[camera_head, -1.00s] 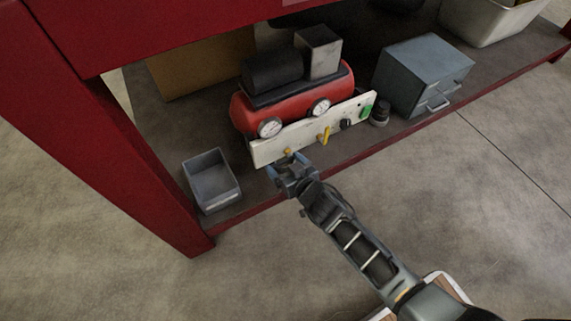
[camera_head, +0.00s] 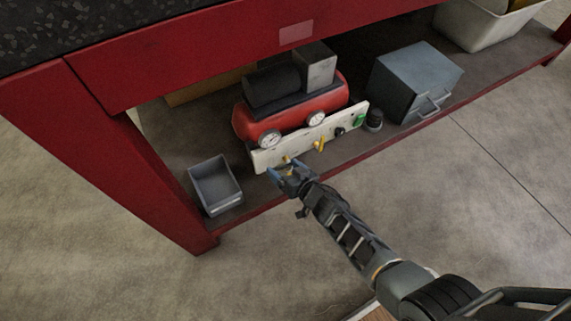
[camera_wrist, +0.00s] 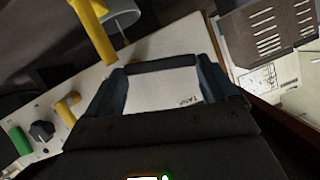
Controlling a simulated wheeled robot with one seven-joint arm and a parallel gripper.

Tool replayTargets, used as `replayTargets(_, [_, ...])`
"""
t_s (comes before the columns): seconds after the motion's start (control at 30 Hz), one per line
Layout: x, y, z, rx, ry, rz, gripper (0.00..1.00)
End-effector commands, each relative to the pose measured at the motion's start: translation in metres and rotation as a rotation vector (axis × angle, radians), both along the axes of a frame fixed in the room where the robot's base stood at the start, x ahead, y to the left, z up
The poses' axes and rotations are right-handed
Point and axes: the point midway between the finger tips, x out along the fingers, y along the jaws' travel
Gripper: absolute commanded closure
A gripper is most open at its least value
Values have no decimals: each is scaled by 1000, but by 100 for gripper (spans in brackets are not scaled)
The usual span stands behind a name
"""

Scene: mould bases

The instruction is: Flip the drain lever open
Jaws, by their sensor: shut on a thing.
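A white control panel (camera_head: 262,160) fronts a red compressor (camera_head: 290,120) on the low shelf. A yellow lever (camera_head: 287,159) is at the panel's left end, at my gripper (camera_head: 286,171). A yellow lever also shows large in the wrist view (camera_wrist: 95,32), up and left of my fingers. A second yellow lever (camera_head: 319,144) sits farther right and shows in the wrist view too (camera_wrist: 67,108). A small printed label (camera_wrist: 183,100) shows between the fingers.
A black knob (camera_head: 340,131) and a green switch (camera_head: 360,119) are on the panel's right. A grey open bin (camera_head: 216,184) stands left and a steel drawer box (camera_head: 415,80) right. The red bench beam (camera_head: 200,60) hangs above the shelf.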

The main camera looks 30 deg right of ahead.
Motion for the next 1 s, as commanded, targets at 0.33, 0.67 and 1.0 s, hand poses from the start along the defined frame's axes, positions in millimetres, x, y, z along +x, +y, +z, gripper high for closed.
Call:
replayTargets(0.33, [1,-5,8,284,0,-3,69])
replayTargets(0.67, [1,-12,10,524,0,-2,69])
replayTargets(1.0, [0,-15,12,640,0,1,69])
